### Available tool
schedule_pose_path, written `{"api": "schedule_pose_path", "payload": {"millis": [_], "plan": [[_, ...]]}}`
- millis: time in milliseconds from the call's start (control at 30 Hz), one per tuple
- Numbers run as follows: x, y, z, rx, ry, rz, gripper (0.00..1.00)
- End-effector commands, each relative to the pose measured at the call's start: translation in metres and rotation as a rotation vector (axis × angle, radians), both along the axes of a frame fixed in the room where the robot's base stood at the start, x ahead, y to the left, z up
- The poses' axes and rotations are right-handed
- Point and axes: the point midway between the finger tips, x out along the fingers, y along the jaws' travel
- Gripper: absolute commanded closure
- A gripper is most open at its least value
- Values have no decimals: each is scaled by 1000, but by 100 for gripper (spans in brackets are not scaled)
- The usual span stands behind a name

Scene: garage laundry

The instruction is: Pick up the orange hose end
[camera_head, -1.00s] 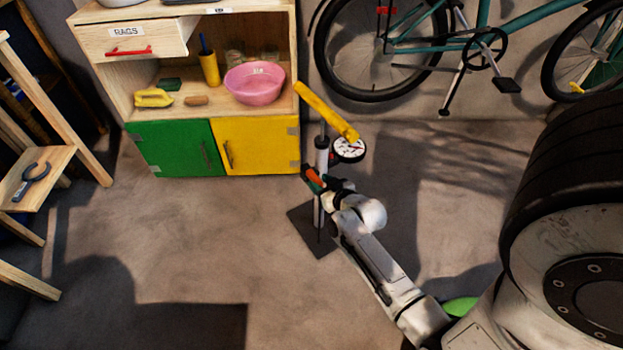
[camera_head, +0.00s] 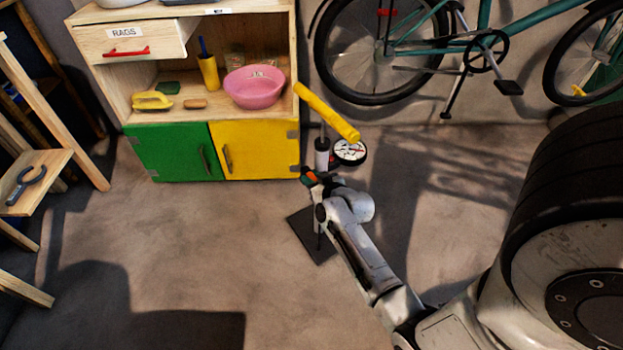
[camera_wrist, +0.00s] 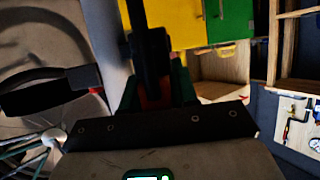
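A floor pump with a yellow handle (camera_head: 327,112), a grey barrel (camera_head: 322,150) and a black base plate (camera_head: 306,238) stands on the floor. My gripper (camera_head: 308,176) is in front of the barrel, below the handle. A small orange part (camera_head: 309,178) shows right at the gripper; I cannot tell whether it is the hose end or part of the gripper. Whether the fingers are closed on anything is unclear. The hose itself is not clearly visible.
A round gauge (camera_head: 349,151) sits right of the barrel. Behind stands a cabinet with green (camera_head: 170,152) and yellow (camera_head: 258,147) doors, a pink basin (camera_head: 253,87) on its shelf. A teal bicycle (camera_head: 440,45) is at the back right.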

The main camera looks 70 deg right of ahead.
Motion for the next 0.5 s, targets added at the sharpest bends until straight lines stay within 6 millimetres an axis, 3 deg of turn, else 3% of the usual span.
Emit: {"api": "schedule_pose_path", "payload": {"millis": [200,500], "plan": [[0,0,0,0,0,0,100],[0,0,2,-1,-1,0,100]]}}
